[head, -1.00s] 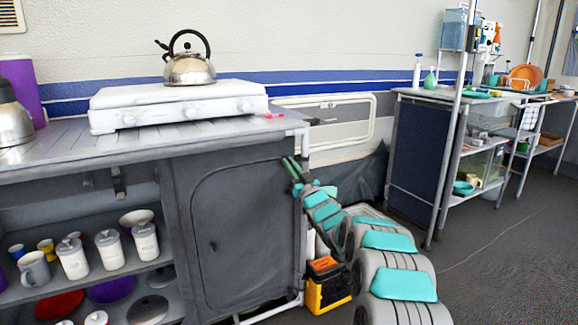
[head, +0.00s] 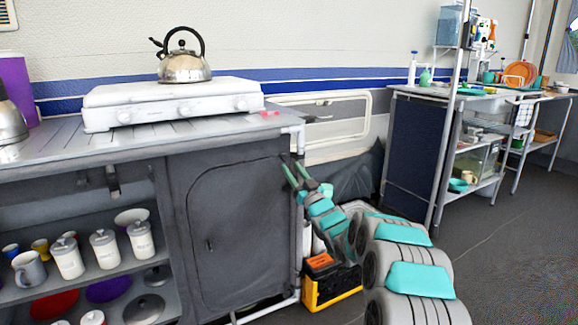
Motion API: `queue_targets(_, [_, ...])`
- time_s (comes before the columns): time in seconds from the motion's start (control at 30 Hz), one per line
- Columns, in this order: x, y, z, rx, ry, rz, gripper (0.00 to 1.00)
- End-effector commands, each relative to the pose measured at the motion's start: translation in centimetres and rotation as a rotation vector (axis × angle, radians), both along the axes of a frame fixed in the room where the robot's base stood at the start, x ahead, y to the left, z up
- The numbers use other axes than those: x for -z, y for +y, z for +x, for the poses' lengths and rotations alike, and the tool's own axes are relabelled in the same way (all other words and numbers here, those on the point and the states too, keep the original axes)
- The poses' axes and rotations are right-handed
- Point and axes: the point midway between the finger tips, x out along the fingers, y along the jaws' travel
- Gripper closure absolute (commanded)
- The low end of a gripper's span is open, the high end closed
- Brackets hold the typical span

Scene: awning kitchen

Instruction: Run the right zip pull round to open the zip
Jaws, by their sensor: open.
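The grey fabric cupboard door (head: 238,238) under the worktop is closed, with a curved zip line around its edge. A small dark mark (head: 209,245), possibly a zip pull, shows on the left part of the door. I cannot make out the right zip pull; it is too small or hidden near my fingers. My gripper (head: 290,168) is at the cupboard's upper right corner, its green fingers apart and pointing up and left. I see nothing between them. I cannot tell whether they touch the fabric.
A white stove (head: 172,103) with a kettle (head: 184,66) stands on the worktop above. Open shelves with canisters and cups (head: 103,252) are at the left. A black and yellow crate (head: 333,286) stands beside the cupboard, below my arm. Open floor lies at the right.

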Motion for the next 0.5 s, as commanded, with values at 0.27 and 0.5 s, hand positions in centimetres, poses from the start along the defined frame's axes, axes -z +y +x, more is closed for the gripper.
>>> queue_targets(0.27, [1.3, -1.5, -2.3, 0.001, 0.004, -0.001, 0.56])
queue_targets(0.5, [1.4, -1.8, -2.8, 0.001, -0.001, 0.001, 0.56])
